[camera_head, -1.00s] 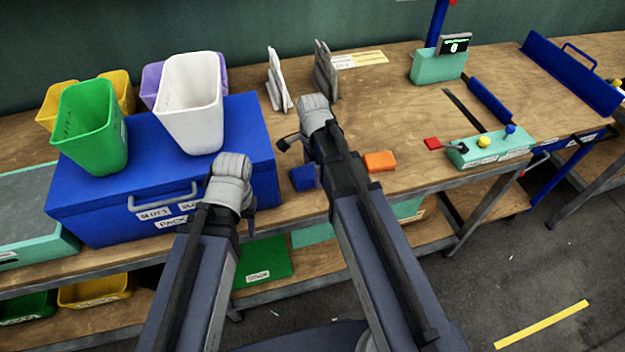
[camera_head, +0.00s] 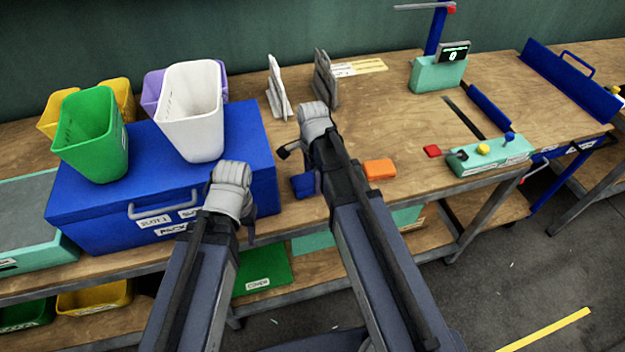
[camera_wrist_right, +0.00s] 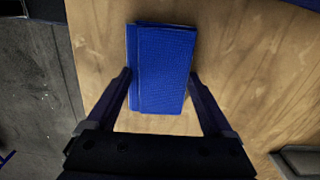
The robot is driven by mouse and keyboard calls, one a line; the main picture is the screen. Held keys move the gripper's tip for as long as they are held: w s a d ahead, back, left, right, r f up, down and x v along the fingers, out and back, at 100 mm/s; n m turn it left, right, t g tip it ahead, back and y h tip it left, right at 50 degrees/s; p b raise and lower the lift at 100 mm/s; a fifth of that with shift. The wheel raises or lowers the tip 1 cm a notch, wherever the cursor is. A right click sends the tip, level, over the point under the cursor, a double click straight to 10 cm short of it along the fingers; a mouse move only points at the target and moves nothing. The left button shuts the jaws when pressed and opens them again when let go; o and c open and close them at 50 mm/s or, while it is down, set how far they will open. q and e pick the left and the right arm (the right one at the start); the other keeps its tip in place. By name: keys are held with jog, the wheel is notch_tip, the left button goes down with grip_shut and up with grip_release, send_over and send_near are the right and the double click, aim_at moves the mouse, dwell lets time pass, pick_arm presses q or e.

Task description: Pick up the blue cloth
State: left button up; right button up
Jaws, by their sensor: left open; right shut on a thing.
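The blue cloth (camera_head: 303,186) is a small folded rectangle on the wooden bench, in front of the blue box's right side; in the head view my right arm partly covers it. In the right wrist view the blue cloth (camera_wrist_right: 162,45) lies between the two fingers of my right gripper (camera_wrist_right: 159,76), which is shut on it. The cloth looks flat, with wood around it; I cannot tell whether it is lifted. My left gripper (camera_head: 250,230) hangs in front of the blue box, open; its fingers are mostly hidden by its wrist.
An orange block-like cloth (camera_head: 379,169) and a red piece (camera_head: 432,151) lie to the right. A green control box (camera_head: 492,153) with buttons stands near the bench edge. The blue box (camera_head: 90,200) carries green and white bins. Grey and white upright holders (camera_head: 326,78) stand behind my right arm.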

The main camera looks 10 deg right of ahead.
aim_at(312, 180)
jog(key=shift+r, duration=0.1)
notch_tip(312, 180, up, 10)
jog(key=p, duration=1)
jog(key=o, duration=0.8)
jog(key=c, duration=0.6)
jog(key=shift+c, duration=0.2)
